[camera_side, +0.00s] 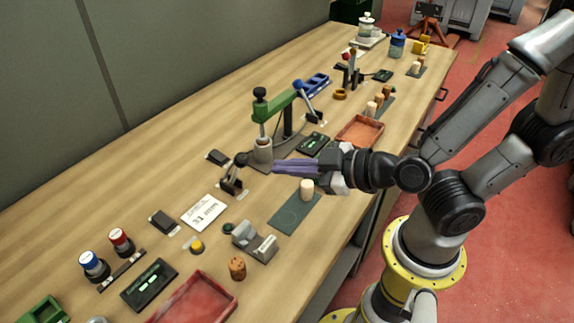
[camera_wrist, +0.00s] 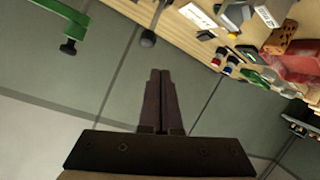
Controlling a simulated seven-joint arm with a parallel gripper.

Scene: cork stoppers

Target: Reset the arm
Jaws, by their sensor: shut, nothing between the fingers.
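My gripper (camera_side: 276,167) is shut and empty, with its two long fingers pressed together. In the side view it is held level above the bench, pointing left toward the base of the green press (camera_side: 272,107). In the wrist view my gripper (camera_wrist: 160,73) also shows with its fingers together. Behind the fingertips there is mostly grey wall (camera_wrist: 60,95). A pale cork stopper (camera_side: 306,190) stands on a dark green mat (camera_side: 290,217) below and to the right of the fingers. A brown cork stopper (camera_side: 237,268) stands near the front of the bench.
The wooden bench (camera_side: 90,222) holds several fixtures. A red tray (camera_side: 200,300) lies at the front, and another tray (camera_side: 361,130) lies beyond my gripper. Blue and red capped jars (camera_side: 93,264) stand at the left. Bare wood lies along the wall side.

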